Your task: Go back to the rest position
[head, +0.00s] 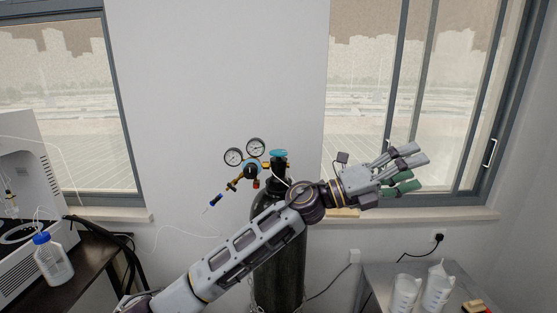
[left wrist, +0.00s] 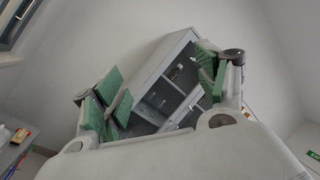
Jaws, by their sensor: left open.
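My left arm comes in from the bottom left of the head view and reaches up to the right. My left gripper (head: 405,168) is raised at the right of the middle, in front of the window and its sill, with its fingers pointing right. It is open and empty. The left wrist view shows its green finger pads (left wrist: 160,88) spread wide apart, with nothing between them. My right gripper is in neither view.
The arm crosses in front of a dark gas cylinder (head: 280,270) with a regulator and gauges (head: 255,147). A bottle (head: 52,258) stands on the left bench beside a white machine (head: 30,165). Beakers (head: 405,293) stand on the right table. A grey cabinet (left wrist: 165,65) stands beyond the fingers.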

